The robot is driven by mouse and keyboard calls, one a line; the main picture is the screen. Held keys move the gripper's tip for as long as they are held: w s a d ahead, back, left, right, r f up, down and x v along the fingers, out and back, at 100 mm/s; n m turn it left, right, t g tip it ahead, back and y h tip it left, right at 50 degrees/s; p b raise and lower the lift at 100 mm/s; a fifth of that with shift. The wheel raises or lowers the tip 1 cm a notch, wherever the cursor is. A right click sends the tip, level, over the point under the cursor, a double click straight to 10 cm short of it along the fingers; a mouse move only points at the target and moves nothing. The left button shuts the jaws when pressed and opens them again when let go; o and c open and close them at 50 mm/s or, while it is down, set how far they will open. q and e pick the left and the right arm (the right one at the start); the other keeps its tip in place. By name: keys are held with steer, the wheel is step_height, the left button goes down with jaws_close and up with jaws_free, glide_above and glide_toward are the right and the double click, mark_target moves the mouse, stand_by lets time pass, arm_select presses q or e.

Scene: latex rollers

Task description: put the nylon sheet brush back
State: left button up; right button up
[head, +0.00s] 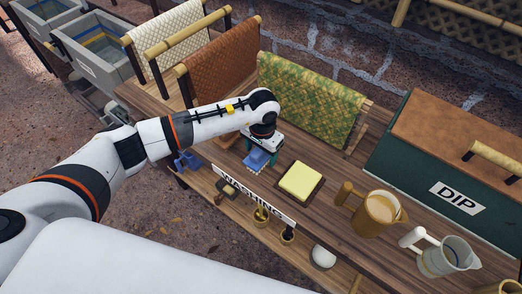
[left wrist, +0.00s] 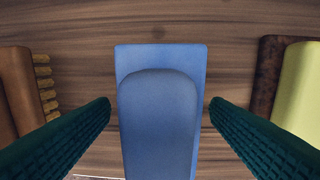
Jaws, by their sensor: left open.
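A blue brush (head: 257,161), which I take to be the nylon sheet brush, lies on the wooden table behind the "WASHING" sign. In the left wrist view its blue back and rounded handle (left wrist: 158,125) fill the middle. My left gripper (head: 264,146) is right over it, pointing down. Its two dark green fingers are open, one on each side of the handle, with a gap on both sides. In the head view the gripper hides part of the brush. My right gripper is in neither view.
A brown brush with tan bristles (left wrist: 22,90) lies left of the blue brush. A yellow block on a dark tray (head: 301,181) lies to the right. Jugs (head: 376,212), a green "DIP" box (head: 440,160) and hanging mats (head: 313,98) stand around. A smaller blue item (head: 187,160) is at the left edge.

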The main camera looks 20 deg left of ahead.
arm_select(q)
steer(key=shift+r, duration=0.1)
step_height(320, 180, up, 11)
steer(key=b, duration=0.2)
steer(key=shift+s+d+b, duration=0.1)
steer(key=shift+d+b, duration=0.05)
steer(key=shift+b, duration=0.25)
steer(key=shift+r, duration=0.45)
steer(key=shift+s+d, duration=0.1)
stand_by(0.5)
